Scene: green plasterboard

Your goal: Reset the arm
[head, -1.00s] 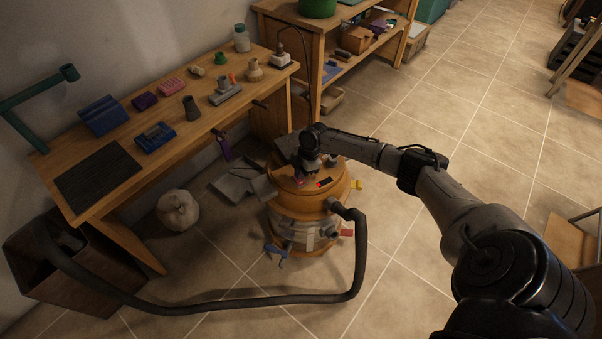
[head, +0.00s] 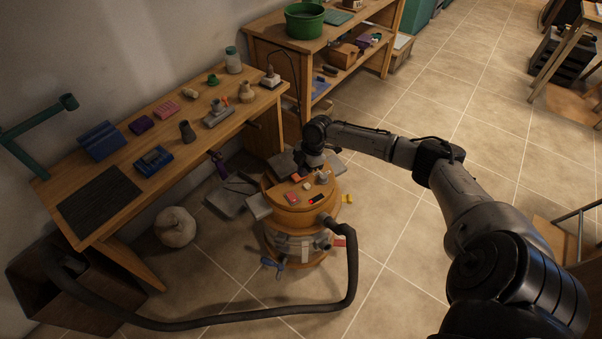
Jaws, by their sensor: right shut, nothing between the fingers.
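My right arm comes in from the lower right and reaches to the middle of the head view. My right gripper (head: 312,160) points down over the back of the orange-topped vacuum drum (head: 288,194). Its fingers are small and partly hidden by the wrist; they look shut with nothing held. On the drum's top lie a red item, a black item with a red end, and a small pale fitting. I cannot tell whether the gripper touches the drum's top. My left gripper is not in view.
A dark hose (head: 350,270) loops from the drum across the floor to a brown box (head: 45,290). A wooden workbench (head: 215,125) with several small items stands at the left. A shelf (head: 285,50) with a green pot stands behind. Tiled floor at the right is mostly clear.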

